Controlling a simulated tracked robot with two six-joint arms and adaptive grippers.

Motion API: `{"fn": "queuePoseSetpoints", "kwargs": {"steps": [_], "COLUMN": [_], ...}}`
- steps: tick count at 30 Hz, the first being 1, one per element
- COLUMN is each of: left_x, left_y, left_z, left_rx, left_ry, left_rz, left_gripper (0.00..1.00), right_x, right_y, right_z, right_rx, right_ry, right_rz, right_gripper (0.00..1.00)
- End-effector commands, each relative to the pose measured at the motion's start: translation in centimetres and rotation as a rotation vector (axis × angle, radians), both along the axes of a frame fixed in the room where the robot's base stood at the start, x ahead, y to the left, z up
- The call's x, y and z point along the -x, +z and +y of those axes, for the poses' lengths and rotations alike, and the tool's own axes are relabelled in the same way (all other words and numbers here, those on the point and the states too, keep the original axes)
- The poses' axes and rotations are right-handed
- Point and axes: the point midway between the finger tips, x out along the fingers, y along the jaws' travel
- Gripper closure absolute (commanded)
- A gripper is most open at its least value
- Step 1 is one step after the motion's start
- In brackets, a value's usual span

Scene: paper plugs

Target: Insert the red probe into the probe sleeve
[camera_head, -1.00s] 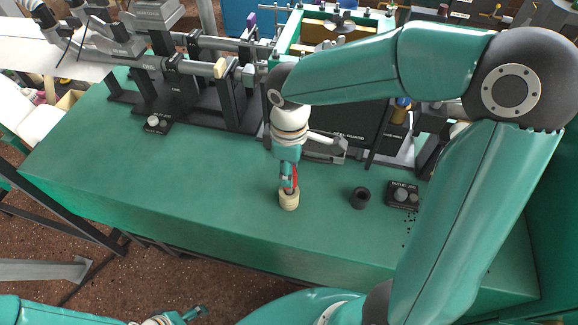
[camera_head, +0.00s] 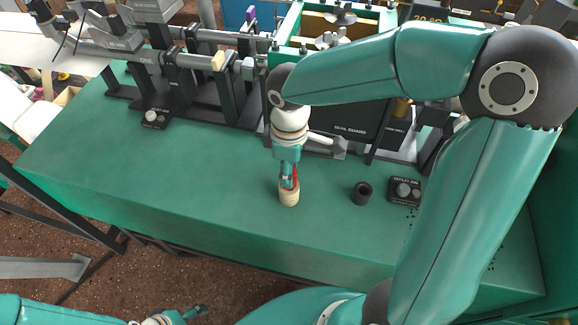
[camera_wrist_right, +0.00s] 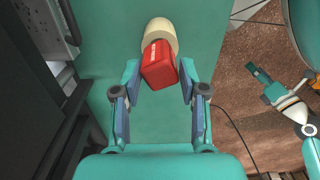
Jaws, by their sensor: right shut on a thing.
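The red probe (camera_head: 294,172) is between the fingers of my right gripper (camera_head: 289,181), which is shut on it. In the right wrist view the probe (camera_wrist_right: 159,65) is a red block, slightly tilted, between the two fingertips (camera_wrist_right: 158,80). It overlaps a cream cylinder (camera_head: 289,197) standing on the green bench; the cylinder also shows in the wrist view (camera_wrist_right: 161,32). I cannot tell whether the probe sits inside it. A short dark hollow cylinder (camera_head: 361,193) stands to the right; which piece is the sleeve is unclear. My left gripper (camera_head: 194,314) is low, away from the bench.
A black box with round knobs (camera_head: 404,191) is right of the dark cylinder. A similar small box (camera_head: 155,118) is at the left. Dark machinery with rods (camera_head: 215,75) lines the back. The bench's front left (camera_head: 150,180) is clear.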

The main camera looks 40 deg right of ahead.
Motion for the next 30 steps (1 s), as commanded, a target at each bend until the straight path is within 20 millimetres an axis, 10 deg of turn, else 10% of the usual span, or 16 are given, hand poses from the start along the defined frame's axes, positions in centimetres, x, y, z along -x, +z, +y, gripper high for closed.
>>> {"fn": "queuePoseSetpoints", "kwargs": {"steps": [6,7,12,30], "left_x": [0.0,0.0,0.0,0.0], "left_y": [-0.2,-0.2,-0.2,1.2], "left_z": [0.0,0.0,0.0,0.0], "left_rx": [0.000,0.000,0.000,0.000], "left_ry": [0.000,0.000,0.000,0.000], "left_rz": [0.000,0.000,0.000,0.000], "left_gripper": [0.22,0.22,0.22,0.22], "right_x": [0.0,0.0,0.0,0.0], "right_y": [-0.2,-0.2,-0.2,1.4], "right_z": [0.0,0.0,0.0,0.0], "right_rx": [0.000,0.000,0.000,0.000], "right_ry": [0.000,0.000,0.000,-0.001], "right_rz": [0.000,0.000,0.000,0.000], "right_gripper": [1.00,0.53,0.28,0.28]}}
